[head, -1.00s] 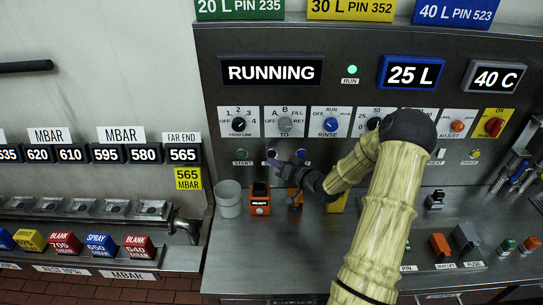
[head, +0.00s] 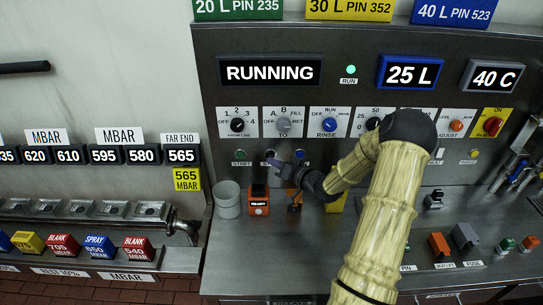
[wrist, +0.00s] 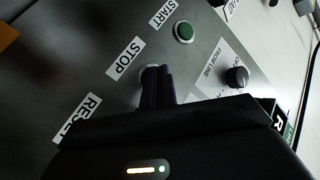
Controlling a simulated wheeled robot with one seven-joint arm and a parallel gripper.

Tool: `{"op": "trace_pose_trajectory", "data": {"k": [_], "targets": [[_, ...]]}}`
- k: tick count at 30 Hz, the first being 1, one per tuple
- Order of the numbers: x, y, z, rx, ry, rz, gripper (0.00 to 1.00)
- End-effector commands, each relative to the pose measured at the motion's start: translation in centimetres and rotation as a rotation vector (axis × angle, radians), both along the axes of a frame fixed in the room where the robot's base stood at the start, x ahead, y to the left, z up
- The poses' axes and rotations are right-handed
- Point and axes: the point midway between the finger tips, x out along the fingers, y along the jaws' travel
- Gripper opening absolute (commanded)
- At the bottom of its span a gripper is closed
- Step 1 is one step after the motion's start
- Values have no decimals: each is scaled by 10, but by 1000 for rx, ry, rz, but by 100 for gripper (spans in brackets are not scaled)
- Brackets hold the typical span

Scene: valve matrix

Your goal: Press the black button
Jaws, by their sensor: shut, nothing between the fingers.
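The control panel has a row of push buttons under the dials. The button by the STOP label (wrist: 125,59) is mostly hidden behind my fingers in the wrist view; only part of its pale rim (wrist: 149,69) shows, so its colour cannot be seen there. My gripper (head: 269,160) is shut and empty, with its fingertips at this button in the head view. In the wrist view the closed fingers (wrist: 158,86) overlap the button; whether they touch it or press it in cannot be told.
A green START button (wrist: 184,32) lies on one side and a blue button (head: 300,154) on the other. A black dial (wrist: 237,77) is close by. Below stand a grey cup (head: 228,200) and an orange device (head: 259,207). The display (head: 270,72) reads RUNNING.

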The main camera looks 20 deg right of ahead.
Motion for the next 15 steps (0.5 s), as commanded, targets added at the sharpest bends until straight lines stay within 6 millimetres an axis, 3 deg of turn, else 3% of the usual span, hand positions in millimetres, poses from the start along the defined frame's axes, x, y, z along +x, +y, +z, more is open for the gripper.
{"op": "trace_pose_trajectory", "data": {"k": [7,15], "targets": [[1,5,0,0,0,7,0],[5,-3,1,0,-1,1,0]]}}
